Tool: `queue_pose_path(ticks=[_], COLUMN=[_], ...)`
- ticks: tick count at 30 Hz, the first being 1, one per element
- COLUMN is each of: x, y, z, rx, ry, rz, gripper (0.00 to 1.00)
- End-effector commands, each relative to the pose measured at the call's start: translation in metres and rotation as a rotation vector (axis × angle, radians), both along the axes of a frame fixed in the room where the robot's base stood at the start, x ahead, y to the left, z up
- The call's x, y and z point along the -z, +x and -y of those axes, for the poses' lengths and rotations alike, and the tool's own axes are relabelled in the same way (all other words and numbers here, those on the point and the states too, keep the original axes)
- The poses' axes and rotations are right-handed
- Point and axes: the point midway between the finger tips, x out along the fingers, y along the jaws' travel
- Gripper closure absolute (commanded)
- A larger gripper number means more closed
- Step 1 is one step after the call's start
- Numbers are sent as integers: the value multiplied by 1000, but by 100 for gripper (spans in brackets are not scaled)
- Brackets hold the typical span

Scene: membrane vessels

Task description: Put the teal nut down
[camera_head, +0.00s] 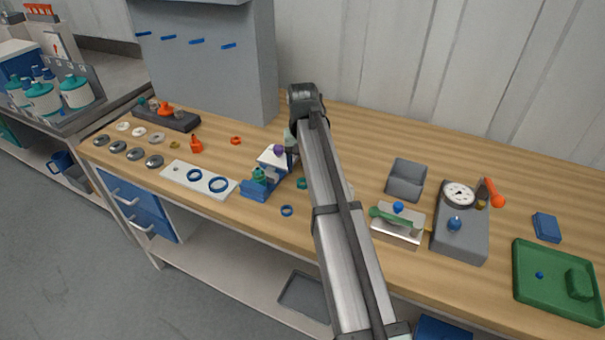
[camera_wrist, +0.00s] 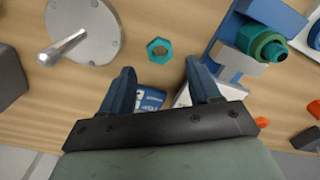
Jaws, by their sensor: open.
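The teal nut (camera_wrist: 160,48) is a small hexagonal ring. It lies flat on the wooden bench, and wood shows through its hole. My gripper (camera_wrist: 158,68) is open, its two dark blue fingers apart with nothing held between them. In the wrist view the nut appears just beyond the fingertips, roughly centred between them, touching neither. In the head view the nut (camera_head: 302,183) shows as a small teal spot on the bench, just left of my arm. My fingers are hard to make out there.
A blue fixture holding a teal fitting (camera_wrist: 262,42) stands right of the nut; it also shows in the head view (camera_head: 258,180). A grey round plate with a metal post (camera_wrist: 85,30) is at left. A white board with blue rings (camera_head: 199,180) lies further left on the bench.

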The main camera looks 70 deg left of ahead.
Motion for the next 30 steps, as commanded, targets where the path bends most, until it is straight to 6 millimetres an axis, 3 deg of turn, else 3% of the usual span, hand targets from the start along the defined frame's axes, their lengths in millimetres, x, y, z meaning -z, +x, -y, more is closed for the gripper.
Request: queue_pose_path(ticks=[6, 12, 26, 30], x=[-40, -61, -68, -65], y=[0, 0, 0, 11], z=[-1, -1, 0, 1], rx=[0, 0, 0, 11], ry=[2, 1, 0, 13], rz=[1, 0, 0, -7], gripper=[38, 38, 38, 38])
